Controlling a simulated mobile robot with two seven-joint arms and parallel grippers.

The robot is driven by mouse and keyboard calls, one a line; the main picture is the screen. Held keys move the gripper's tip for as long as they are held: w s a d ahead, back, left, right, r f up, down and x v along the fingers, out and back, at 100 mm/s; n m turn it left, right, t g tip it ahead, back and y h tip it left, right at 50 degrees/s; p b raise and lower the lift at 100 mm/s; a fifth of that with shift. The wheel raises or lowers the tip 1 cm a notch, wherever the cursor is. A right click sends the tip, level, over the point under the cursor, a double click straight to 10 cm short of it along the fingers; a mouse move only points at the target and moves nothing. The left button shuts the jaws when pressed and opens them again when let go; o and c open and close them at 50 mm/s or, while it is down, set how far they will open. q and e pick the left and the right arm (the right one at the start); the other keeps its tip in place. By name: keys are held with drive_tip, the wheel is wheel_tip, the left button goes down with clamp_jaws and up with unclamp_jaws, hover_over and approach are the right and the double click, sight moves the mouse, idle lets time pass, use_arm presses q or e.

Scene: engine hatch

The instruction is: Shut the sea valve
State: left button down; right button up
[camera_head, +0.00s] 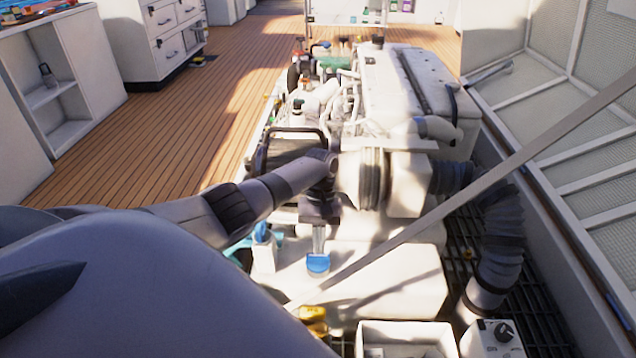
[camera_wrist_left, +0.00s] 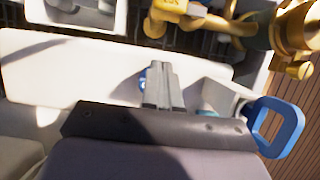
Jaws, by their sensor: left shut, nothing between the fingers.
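My left gripper (camera_head: 319,246) is shut and empty, pointing down over the white engine-bay parts in the head view. A round blue cap (camera_head: 318,264) shows just below its fingertips; I cannot tell whether they touch. In the left wrist view the closed fingers (camera_wrist_left: 158,70) partly hide a small blue part (camera_wrist_left: 143,83). A blue loop handle (camera_wrist_left: 299,125) stands to their right. Brass pipework (camera_wrist_left: 295,28) and a yellow labelled part (camera_wrist_left: 168,9) lie beyond the fingers. I cannot tell for sure which part is the sea valve. My right gripper is not in view.
The white engine (camera_head: 385,75) stands behind the gripper, with a ribbed black hose (camera_head: 500,235) to its right. A grey bar (camera_head: 470,180) slants across the hatch. A switch box (camera_head: 490,340) and open white bin (camera_head: 405,330) are in front.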

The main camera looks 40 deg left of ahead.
sight(305, 312)
use_arm(q)
drive_tip(key=s+d+f+b, duration=0.2)
drive_tip(key=s+d+f, duration=0.3)
drive_tip(key=f, duration=0.4)
drive_tip(key=shift+s+b, duration=0.3)
drive_tip(key=shift+s, duration=0.1)
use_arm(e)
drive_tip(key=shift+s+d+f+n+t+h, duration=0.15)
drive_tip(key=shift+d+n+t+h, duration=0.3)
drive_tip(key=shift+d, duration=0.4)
use_arm(q)
drive_tip(key=shift+f, duration=0.1)
